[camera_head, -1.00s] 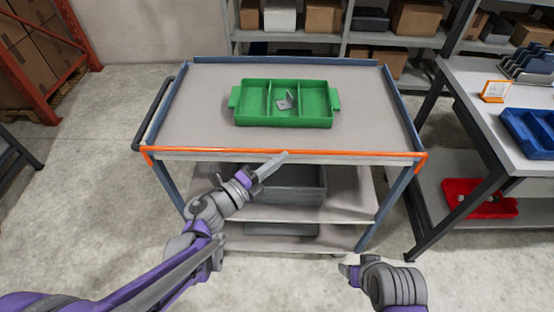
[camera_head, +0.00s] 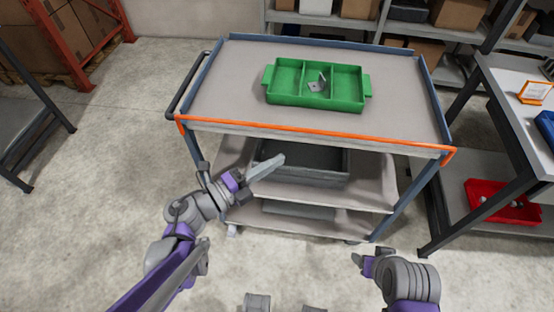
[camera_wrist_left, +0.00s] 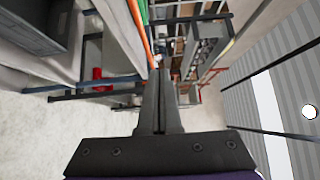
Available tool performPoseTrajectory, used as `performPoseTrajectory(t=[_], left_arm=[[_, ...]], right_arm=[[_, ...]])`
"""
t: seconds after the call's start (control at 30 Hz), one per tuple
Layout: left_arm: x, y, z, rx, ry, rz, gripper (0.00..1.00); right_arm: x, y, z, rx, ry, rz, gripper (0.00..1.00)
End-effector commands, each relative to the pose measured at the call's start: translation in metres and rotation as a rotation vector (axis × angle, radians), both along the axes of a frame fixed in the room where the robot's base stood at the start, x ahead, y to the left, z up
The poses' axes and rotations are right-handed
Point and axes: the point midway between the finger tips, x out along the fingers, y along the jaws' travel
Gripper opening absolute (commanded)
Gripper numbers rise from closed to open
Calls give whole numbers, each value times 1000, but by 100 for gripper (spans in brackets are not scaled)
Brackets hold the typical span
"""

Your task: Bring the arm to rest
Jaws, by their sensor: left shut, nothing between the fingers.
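My left gripper (camera_head: 266,167) is shut and empty, in front of the cart below its orange front edge. In the left wrist view its fingers (camera_wrist_left: 159,100) are pressed together with nothing between them. My right gripper (camera_head: 358,259) is at the lower right, over the floor; its fingers are too small to tell open from shut. Neither gripper appears to touch anything.
A cart (camera_head: 225,90) stands ahead, its top holding a green divided tray (camera_head: 337,101) with a grey metal bracket (camera_head: 318,85) in the middle compartment. A grey bin (camera_head: 320,176) sits on its lower shelf. A table with a red bin (camera_head: 512,208) beneath stands at right.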

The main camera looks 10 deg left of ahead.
Motion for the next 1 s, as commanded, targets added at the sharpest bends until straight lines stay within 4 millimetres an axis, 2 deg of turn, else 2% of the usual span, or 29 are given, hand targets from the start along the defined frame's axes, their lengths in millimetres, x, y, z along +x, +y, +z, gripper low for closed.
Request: performPoseTrajectory(t=[0.37,0.47,0.57,0.67,0.73,0.83,0.9,1.0], left_arm=[[1,0,1,-3,0,5,0],[8,7,12,-42,8,61,0],[23,29,35,-144,38,208,0],[37,65,58,-306,114,420,0],[41,95,64,-433,198,580,0],[34,130,57,-609,354,790,0],[22,147,43,-725,488,926,0],[-7,157,15,-869,711,1100,0]], right_arm=[[0,0,0,0,0,0,66],[0,0,3,0,-1,0,66],[1,0,11,0,-3,0,66],[3,0,21,0,-7,0,66],[4,0,28,0,-10,0,66],[6,0,38,0,-13,0,66],[8,0,45,0,-16,0,66],[10,0,56,0,-21,0,66]])
